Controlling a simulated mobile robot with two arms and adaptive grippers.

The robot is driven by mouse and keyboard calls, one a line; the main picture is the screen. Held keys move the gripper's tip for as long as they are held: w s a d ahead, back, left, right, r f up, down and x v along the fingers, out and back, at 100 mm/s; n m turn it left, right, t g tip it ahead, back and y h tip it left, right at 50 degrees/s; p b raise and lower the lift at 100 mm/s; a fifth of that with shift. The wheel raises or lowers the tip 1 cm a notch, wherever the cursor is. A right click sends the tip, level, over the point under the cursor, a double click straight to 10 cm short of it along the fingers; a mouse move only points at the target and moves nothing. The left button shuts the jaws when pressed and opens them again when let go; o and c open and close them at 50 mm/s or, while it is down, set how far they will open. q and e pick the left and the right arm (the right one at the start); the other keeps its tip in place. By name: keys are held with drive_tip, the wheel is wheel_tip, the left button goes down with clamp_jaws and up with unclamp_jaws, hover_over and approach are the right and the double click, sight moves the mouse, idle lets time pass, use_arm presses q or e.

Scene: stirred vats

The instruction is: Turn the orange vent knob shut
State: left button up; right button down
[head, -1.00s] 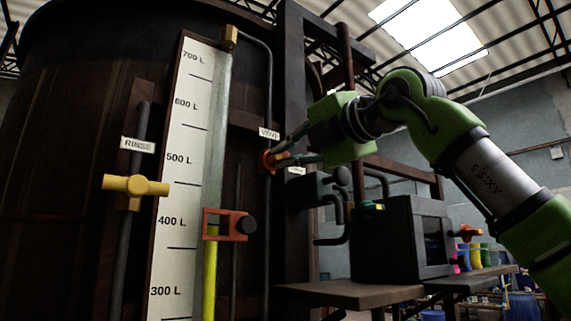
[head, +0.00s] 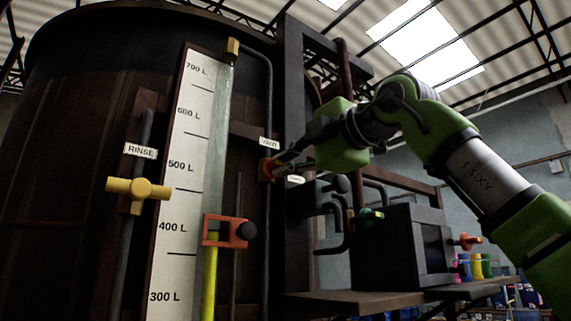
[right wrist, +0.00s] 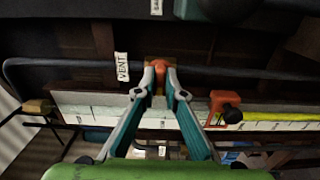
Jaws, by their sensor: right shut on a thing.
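The orange vent knob (head: 267,170) sits on a thin dark pipe at the right side of the vat, just below a white label reading VENT (head: 268,143). In the right wrist view the orange knob (right wrist: 160,68) is between the fingertips, with the VENT label (right wrist: 122,67) beside it. My right gripper (head: 277,167) reaches in from the right and is shut on the knob; its fingers also show in the right wrist view (right wrist: 160,80). The fingers hide part of the knob. My left gripper is not in view.
A yellow rinse valve (head: 137,187) is on the left pipe. A level scale (head: 180,180) with an orange clamp (head: 228,231) and black knob stands between. A dark box (head: 400,245) on a shelf (head: 390,298) and a grey-green valve body (head: 325,195) lie right of the vent pipe.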

drive_tip(key=shift+d, duration=0.1)
drive_tip(key=c, duration=2.1)
unclamp_jaws()
drive_tip(key=v, duration=1.2)
